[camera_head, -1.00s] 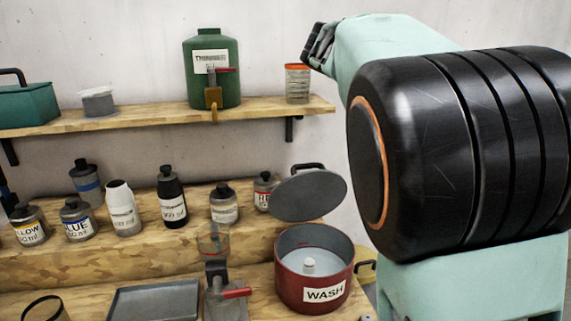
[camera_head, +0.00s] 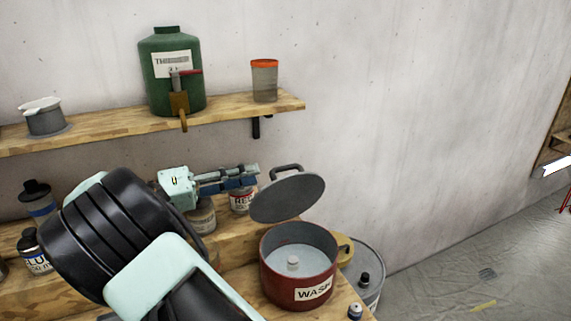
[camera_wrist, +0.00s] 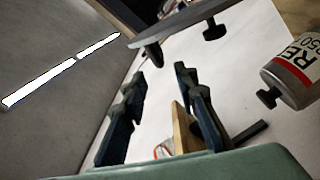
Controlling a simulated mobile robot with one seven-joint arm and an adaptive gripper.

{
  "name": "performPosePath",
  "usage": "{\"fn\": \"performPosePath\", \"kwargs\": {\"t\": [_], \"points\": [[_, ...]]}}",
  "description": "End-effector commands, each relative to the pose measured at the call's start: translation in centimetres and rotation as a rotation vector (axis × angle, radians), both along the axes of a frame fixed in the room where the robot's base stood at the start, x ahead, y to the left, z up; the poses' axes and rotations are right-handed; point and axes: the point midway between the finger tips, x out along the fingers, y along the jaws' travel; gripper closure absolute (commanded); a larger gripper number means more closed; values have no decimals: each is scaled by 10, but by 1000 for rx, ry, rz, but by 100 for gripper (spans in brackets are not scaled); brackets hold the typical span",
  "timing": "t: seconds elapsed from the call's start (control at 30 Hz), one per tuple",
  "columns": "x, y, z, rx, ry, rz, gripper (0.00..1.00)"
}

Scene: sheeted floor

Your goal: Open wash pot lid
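The red wash pot (camera_head: 275,285) stands near the right end of the bench with its mouth uncovered. Its grey lid (camera_head: 285,203) is raised and tilted above the pot's back side, with a dark handle at its top edge. A small pale knob-like piece shows inside the pot. My gripper (camera_head: 257,175) reaches in from the left, just left of the lid. In the wrist view my gripper (camera_wrist: 160,85) has its two fingers apart with nothing between them. The lid (camera_wrist: 185,18) also crosses the top of that view, beyond the fingertips. I cannot tell if they touch.
A red-labelled bottle (camera_head: 241,201) stands behind my gripper; it also shows in the wrist view (camera_wrist: 295,75). A green container (camera_head: 172,85) and an orange-rimmed cup (camera_head: 264,82) sit on the upper shelf (camera_head: 225,112). A grey can (camera_head: 366,275) stands right of the pot. Floor beyond is open.

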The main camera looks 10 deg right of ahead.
Motion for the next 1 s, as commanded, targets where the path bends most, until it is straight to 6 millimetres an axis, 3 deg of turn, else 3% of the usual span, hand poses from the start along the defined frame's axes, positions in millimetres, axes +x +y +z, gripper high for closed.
{"fn": "performPosePath", "kwargs": {"t": [0.3, 0.5, 0.93, 1.0], "points": [[11, -59, 3, 1, 2, -5, 73], [17, -88, 2, 3, 3, -3, 73], [20, -99, 0, 3, 2, 0, 73], [20, -99, 0, 3, 2, 0, 78]]}}
